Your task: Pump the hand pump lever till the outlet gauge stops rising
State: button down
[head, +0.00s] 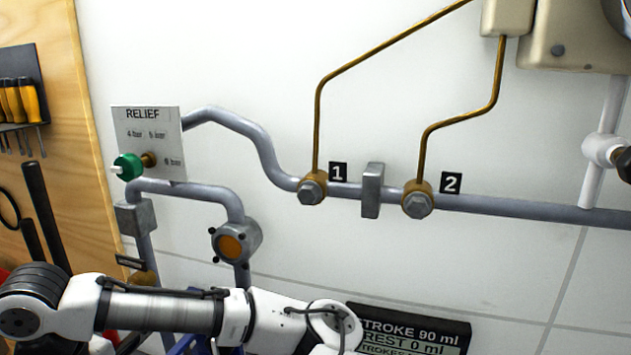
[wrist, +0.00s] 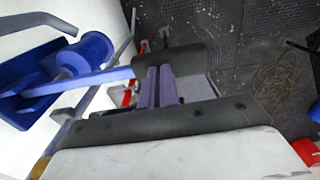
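In the wrist view, the blue hand pump shows at the left, with a round blue body (wrist: 85,55) and a blue trough-like part beside it. A blue bar (wrist: 108,77), which looks like the pump lever, runs right from the pump to my gripper (wrist: 160,87). Two purple-blue strips stand close together between my gripper's dark plates. I cannot tell whether these are finger pads or whether the bar is held between them. In the head view my arm crosses the bottom left and my gripper is out of sight. No gauge dial can be read.
Grey pipes (head: 520,205) run along the white wall, with fittings 1 (head: 311,188) and 2 (head: 417,200). A relief plate (head: 148,140) carries a green knob (head: 129,167). A stroke sign (head: 405,330) is partly cut off. Coiled rope (wrist: 272,88) lies on the dark deck.

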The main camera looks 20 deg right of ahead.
jog(key=shift+f+b, duration=1.7)
jog(key=shift+f, duration=1.75)
notch_tip(320, 180, up, 7)
jog(key=p, duration=0.6)
jog(key=shift+f, duration=0.1)
notch_tip(320, 180, up, 3)
jog(key=shift+w+f+p, duration=0.1)
jog(key=shift+f+p, duration=0.1)
jog(key=shift+p, duration=0.5)
jog(key=shift+r, duration=1.25)
jog(key=shift+f, duration=0.1)
